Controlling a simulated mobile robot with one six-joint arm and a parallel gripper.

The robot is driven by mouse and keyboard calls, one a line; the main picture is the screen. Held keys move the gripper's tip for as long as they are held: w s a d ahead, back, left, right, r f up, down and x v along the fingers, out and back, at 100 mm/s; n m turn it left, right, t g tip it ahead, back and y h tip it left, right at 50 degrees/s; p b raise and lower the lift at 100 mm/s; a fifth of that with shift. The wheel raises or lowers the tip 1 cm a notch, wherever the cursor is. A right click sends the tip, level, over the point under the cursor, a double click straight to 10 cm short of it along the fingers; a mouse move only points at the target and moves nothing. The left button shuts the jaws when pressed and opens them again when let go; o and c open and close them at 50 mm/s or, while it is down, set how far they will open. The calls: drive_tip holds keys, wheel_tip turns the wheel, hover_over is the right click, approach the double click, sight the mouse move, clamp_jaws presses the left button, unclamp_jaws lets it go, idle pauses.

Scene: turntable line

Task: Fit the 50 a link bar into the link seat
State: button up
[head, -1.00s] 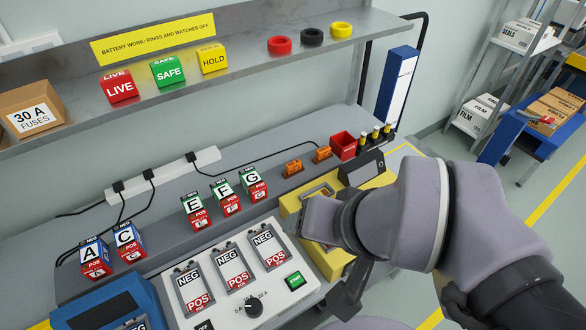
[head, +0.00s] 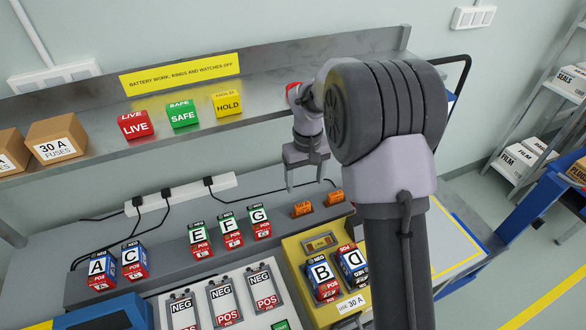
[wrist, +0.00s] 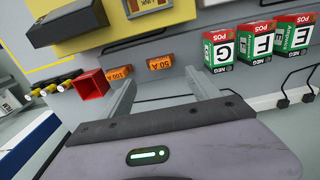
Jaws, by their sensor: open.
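The 50 A link bar (wrist: 159,63) is a small orange block on the grey bench ledge. It is the left of two orange bars in the head view (head: 302,208). The link seat (head: 319,242) is the framed recess at the back of the yellow unit; part of it shows at the top of the wrist view (wrist: 150,4). My gripper (head: 305,181) is open and empty, with its fingers pointing down above and behind the orange bars. In the wrist view the 50 A bar appears between the open fingers (wrist: 160,80), apart from them.
The 100 A link bar (wrist: 119,73) sits beside the 50 A one, near a red open bin (wrist: 92,84). Batteries E, F and G (head: 231,232) stand to the left. Batteries B (head: 322,278) and D (head: 352,265) sit in the yellow unit. A metal shelf (head: 285,88) overhangs behind.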

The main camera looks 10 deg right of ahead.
drive_tip(key=b, duration=0.3)
hover_over(303, 206)
drive_tip(key=f, duration=0.7)
drive_tip(key=shift+s+f, duration=0.2)
drive_tip(key=f, duration=0.2)
drive_tip(key=f+b, duration=0.1)
drive_tip(key=f, duration=0.3)
drive_tip(key=shift+w+b, duration=0.3)
drive_tip(key=shift+b, duration=0.1)
drive_tip(key=shift+r, duration=0.2)
clamp_jaws()
